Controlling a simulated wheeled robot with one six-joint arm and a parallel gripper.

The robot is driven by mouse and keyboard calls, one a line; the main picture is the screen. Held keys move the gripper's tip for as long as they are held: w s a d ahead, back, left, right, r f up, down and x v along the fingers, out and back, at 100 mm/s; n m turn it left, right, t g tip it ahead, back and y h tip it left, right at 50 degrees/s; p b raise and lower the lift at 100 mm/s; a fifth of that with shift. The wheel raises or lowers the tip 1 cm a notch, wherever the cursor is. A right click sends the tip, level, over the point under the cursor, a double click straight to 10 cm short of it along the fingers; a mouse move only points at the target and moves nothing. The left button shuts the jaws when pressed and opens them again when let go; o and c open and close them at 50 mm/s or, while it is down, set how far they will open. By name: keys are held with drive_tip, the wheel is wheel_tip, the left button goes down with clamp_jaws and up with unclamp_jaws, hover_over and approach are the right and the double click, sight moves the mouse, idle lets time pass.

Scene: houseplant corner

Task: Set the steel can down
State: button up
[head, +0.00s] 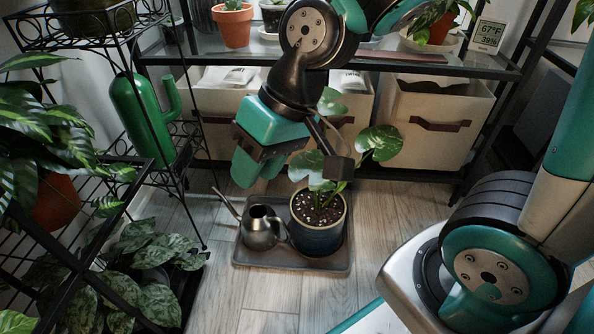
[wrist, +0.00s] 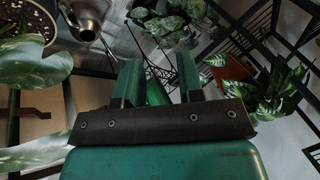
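The steel can (head: 262,232) stands upright on the dark tray (head: 290,263), just left of a blue pot (head: 318,238) with a leafy plant. Its spout points up and left. It also shows in the top left of the wrist view (wrist: 85,24). My gripper (head: 258,172) is in the air above the can, apart from it. In the wrist view my gripper's two fingers (wrist: 158,82) are spread, and I see nothing held between them.
A green cactus-shaped object (head: 143,120) stands on the black wire stand at left. Leafy plants (head: 135,270) crowd the lower left. Cream fabric bins (head: 435,120) sit under the shelf behind the tray. Wooden floor in front of the tray is clear.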

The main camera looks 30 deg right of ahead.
drive_tip(key=s+d+r+n+g+h, duration=0.1)
drive_tip(key=s+r+n, duration=0.2)
drive_tip(key=s, duration=0.4)
drive_tip(key=shift+s+d+r+n, duration=0.2)
drive_tip(key=shift+d+r+n, duration=0.1)
drive_tip(key=shift+d, duration=0.1)
wheel_tip(320, 180, up, 54)
drive_tip(key=p, duration=5.4)
drive_tip(key=shift+r, duration=0.15)
